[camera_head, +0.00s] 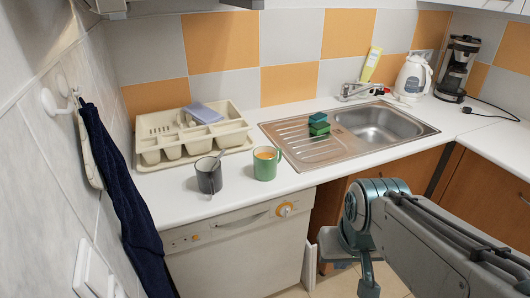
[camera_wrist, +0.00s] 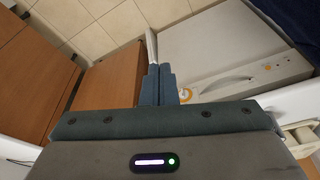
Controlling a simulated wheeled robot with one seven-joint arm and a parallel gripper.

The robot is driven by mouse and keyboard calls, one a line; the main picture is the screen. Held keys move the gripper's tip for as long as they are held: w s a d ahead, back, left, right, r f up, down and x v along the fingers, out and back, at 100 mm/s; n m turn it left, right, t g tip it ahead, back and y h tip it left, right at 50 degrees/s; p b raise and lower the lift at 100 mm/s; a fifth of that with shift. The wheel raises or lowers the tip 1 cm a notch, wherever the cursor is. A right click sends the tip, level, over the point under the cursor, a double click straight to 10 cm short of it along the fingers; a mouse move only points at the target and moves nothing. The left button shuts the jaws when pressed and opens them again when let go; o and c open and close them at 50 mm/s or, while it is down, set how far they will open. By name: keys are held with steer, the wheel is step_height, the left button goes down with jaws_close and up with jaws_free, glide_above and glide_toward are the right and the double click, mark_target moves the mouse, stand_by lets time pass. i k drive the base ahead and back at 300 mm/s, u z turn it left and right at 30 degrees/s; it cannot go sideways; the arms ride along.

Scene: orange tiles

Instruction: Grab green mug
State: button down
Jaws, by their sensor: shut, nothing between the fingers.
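The green mug (camera_head: 266,163) stands upright on the white counter, left of the sink. In the head view my arm is in front of the counter at the lower right, away from the mug. The wrist view does not show the green mug.
A cream dish rack (camera_head: 150,158) stands behind the mugs. Green sponges (camera_head: 319,124) lie on the drainer of the sink (camera_head: 385,128). A kettle (camera_head: 412,77) and coffee maker (camera_head: 455,70) stand at the back right. A dishwasher (camera_head: 240,250) is below the counter. A dark cloth (camera_head: 120,190) hangs at left.

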mark_target(266, 161)
steer(key=k, duration=0.45)
steer(key=z, duration=0.8)
steer(key=i, duration=0.95)
steer(key=u, duration=0.35)
steer(key=i, duration=0.65)
steer(key=u, duration=1)
steer(key=i, duration=0.25)
steer(key=u, duration=0.25)
